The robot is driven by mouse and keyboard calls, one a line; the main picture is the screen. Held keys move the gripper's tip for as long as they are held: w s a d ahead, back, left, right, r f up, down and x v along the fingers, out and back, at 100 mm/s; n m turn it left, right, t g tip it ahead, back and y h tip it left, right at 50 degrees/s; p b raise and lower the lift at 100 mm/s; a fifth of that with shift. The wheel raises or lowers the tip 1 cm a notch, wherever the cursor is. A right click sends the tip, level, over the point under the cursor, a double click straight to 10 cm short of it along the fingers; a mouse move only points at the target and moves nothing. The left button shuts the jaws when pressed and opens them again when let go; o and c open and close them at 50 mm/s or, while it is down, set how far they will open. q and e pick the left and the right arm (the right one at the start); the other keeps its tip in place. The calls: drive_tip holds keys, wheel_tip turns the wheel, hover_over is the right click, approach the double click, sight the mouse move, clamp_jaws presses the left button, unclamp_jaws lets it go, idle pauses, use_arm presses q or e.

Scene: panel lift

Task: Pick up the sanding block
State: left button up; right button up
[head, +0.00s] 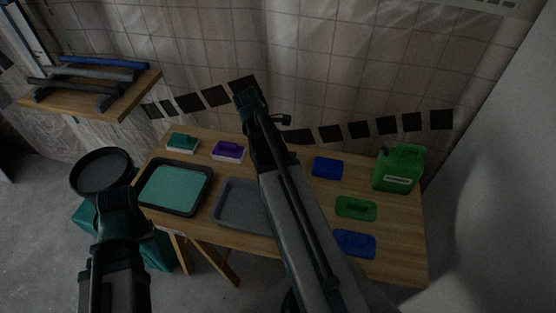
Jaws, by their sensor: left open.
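Two small blocks with pale bases stand at the back left of the wooden table, a teal block (183,142) and a purple block (228,151). Either could be the sanding block; I cannot tell which from this view. My left gripper (118,194) is open at the lower left, left of a black-rimmed teal tray (174,186) and short of both blocks. It appears empty. My right arm crosses the middle of the view, and its gripper (251,98) is near the table's back edge, right of the purple block. Its fingers are too dark to read.
A grey tray (241,204) is partly hidden by my right arm. Blue pads (328,167), a green pad (356,208) and a green jug (398,169) occupy the right side. A dark round pan-like object (103,172) is beside my left gripper. A wooden shelf (92,101) is at upper left.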

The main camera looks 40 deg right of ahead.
drive_tip(key=shift+c, duration=0.2)
drive_tip(key=c, duration=1.3)
drive_tip(key=shift+r, duration=0.1)
wheel_tip(320, 180, up, 10)
drive_tip(key=p, duration=1)
drive_tip(key=shift+r+p, duration=0.2)
drive_tip(key=shift+p, duration=0.15)
drive_tip(key=o, duration=0.9)
drive_tip(key=c, duration=0.6)
